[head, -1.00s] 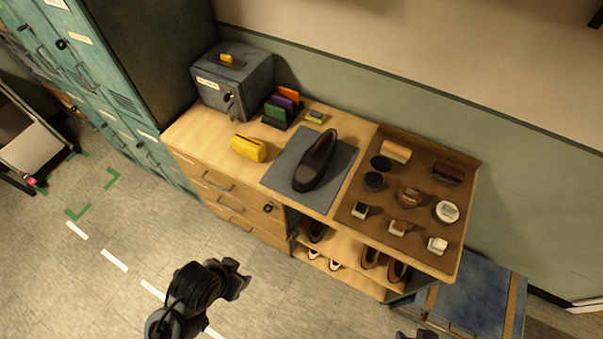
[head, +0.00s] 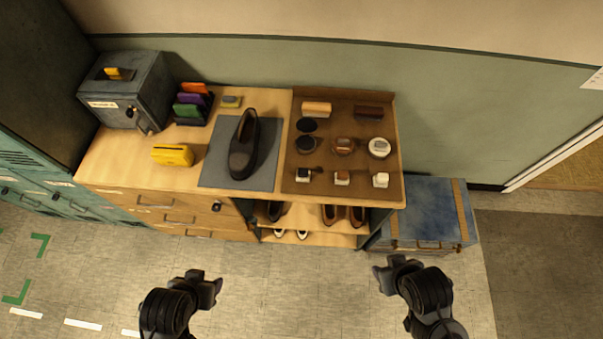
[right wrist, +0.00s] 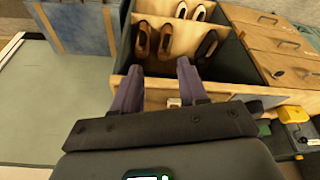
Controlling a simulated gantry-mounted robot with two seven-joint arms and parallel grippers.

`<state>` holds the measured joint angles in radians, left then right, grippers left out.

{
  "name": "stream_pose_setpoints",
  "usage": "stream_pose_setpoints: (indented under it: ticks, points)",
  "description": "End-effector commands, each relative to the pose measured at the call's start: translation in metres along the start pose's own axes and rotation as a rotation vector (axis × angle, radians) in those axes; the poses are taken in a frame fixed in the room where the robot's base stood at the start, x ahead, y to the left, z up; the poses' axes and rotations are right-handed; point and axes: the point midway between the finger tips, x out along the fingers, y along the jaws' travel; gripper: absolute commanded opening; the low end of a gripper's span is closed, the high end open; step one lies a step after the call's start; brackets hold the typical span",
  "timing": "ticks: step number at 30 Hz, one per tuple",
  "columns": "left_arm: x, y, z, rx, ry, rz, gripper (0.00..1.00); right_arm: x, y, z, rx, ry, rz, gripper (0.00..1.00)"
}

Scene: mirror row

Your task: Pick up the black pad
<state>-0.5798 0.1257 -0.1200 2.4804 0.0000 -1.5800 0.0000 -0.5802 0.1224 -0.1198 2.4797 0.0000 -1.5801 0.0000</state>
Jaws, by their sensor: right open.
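Two dark round things lie in the brown tray (head: 394,185) on the cabinet top: an upper black disc (head: 306,125) and a lower one (head: 305,145) just in front of it. I cannot tell for sure which is the black pad. My left gripper (head: 207,282) hangs in front of the cabinet, low and left of the tray; its fingers look apart and empty. My right gripper (head: 386,269) is in front of the cabinet, below the tray's right side, well away from the discs. In the right wrist view it (right wrist: 160,84) is open and empty, facing the shoe shelves.
The tray also holds brushes (head: 316,108), tins (head: 379,148) and small jars (head: 380,181). A dark shoe (head: 243,150) stands on a grey mat (head: 267,179) left of it. A blue chest (head: 424,210) stands right.

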Motion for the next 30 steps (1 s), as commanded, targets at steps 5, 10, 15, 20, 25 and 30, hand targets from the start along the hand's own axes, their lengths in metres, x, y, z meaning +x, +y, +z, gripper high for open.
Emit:
stream_pose_setpoints:
  ticks: [5, 10, 15, 20, 25, 30]
  points:
    - [0.000, 0.001, 0.000, -0.005, 0.000, 0.004, 0.51, 0.000, -0.001, 0.000, 0.004, 0.001, -0.003, 0.43]
    - [0.000, 0.003, -0.001, -0.011, 0.001, 0.008, 0.51, 0.000, -0.002, -0.001, 0.006, 0.001, -0.005, 0.61]
    - [0.000, 0.003, -0.001, -0.011, 0.001, 0.009, 0.51, 0.000, -0.002, -0.001, 0.006, 0.002, -0.005, 0.70]
    - [0.000, 0.002, 0.000, -0.010, 0.001, 0.008, 0.51, -0.001, 0.000, -0.002, 0.003, 0.004, 0.000, 0.70]
    - [0.000, 0.001, 0.000, -0.005, 0.000, 0.004, 0.51, -0.001, 0.000, 0.000, 0.050, -0.001, 0.000, 0.70]
    - [0.000, 0.001, 0.001, -0.001, -0.003, 0.003, 0.51, 0.004, 0.000, 0.009, 0.180, -0.050, 0.003, 0.70]
